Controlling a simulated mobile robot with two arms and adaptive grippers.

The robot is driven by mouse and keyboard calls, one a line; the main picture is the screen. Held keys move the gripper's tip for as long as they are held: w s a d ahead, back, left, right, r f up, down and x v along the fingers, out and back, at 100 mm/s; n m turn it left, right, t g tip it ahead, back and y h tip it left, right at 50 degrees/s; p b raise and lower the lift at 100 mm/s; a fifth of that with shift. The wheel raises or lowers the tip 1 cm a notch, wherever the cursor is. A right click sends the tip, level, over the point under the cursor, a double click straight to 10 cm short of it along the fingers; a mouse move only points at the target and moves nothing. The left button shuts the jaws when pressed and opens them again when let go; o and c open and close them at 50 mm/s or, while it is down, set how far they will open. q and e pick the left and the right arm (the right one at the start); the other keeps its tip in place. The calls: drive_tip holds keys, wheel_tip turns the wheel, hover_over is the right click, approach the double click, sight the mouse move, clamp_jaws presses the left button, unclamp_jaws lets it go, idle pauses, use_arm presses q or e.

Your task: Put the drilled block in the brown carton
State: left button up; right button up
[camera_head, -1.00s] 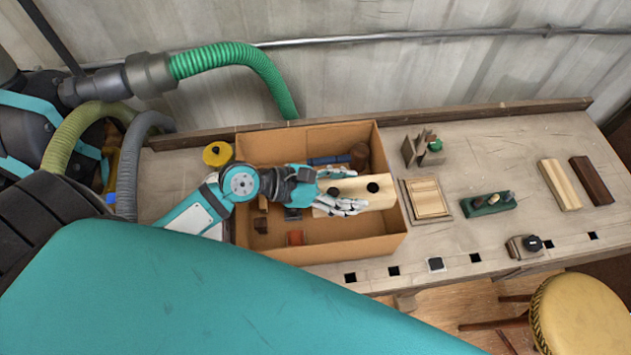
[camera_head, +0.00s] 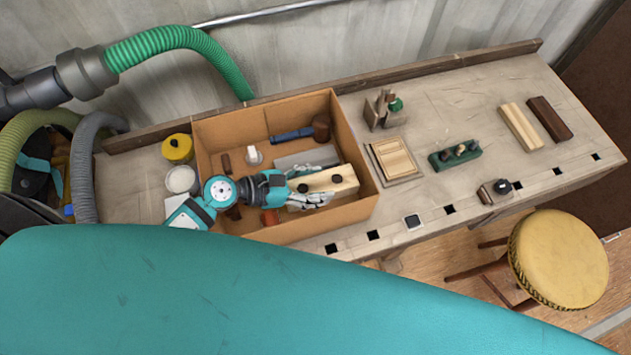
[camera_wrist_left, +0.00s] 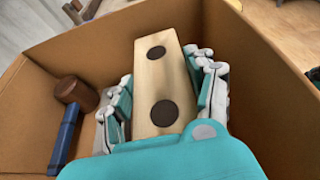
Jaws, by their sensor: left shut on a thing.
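The drilled block (camera_head: 343,180) is a pale wooden bar with dark round holes. My left gripper (camera_head: 312,188) is shut on it, with a finger along each long side. In the left wrist view the block (camera_wrist_left: 159,82) shows between the fingers of the left gripper (camera_wrist_left: 165,95), with two dark holes on its upper face. The brown carton (camera_head: 362,143) is an open box on the bench. The block and gripper are over its right part, within its walls in the picture; I cannot tell whether the block touches the floor. My right gripper is not in view.
A mallet (camera_head: 321,127) with a blue handle and several small items lie in the carton. A yellow-topped stool (camera_head: 558,261) stands in front.

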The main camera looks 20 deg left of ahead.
use_arm(q)
drive_tip(key=shift+f, duration=0.55)
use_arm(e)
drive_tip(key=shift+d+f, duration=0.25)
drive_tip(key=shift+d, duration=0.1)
use_arm(q)
drive_tip(key=o, duration=1.5)
drive_tip(key=shift+c, duration=0.2)
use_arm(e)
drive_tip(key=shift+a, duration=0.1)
use_arm(q)
drive_tip(key=shift+r, duration=0.75)
drive_tip(key=b+v, duration=0.2)
drive_tip(key=v, duration=1)
drive_tip(key=shift+f, duration=0.2)
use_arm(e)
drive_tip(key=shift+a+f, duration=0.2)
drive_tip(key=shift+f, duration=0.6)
